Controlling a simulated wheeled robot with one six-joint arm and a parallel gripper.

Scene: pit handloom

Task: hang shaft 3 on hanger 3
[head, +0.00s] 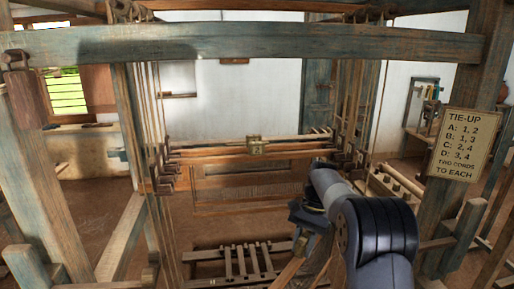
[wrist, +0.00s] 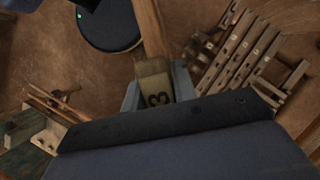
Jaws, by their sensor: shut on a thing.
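My gripper (head: 303,240) is low in front of the loom, right of the middle in the head view. In the wrist view its jaws (wrist: 156,92) are shut on a wooden bar with a tag marked 3, shaft 3 (wrist: 150,30). The bar runs up out of the wrist view, and its ends are hidden there. In the head view a pale wooden length of it (head: 288,272) shows under the gripper. Hanging cords with dark wooden blocks stand at the left (head: 163,172) and right (head: 332,168). I cannot tell which is hanger 3.
Shafts (head: 215,153) hang level between the cord sets, with a brass tag (head: 257,145) whose number is unclear. A thick beam (head: 250,42) crosses above. Slatted treadles (head: 240,262) lie on the floor. A tie-up board (head: 461,145) hangs on the right post.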

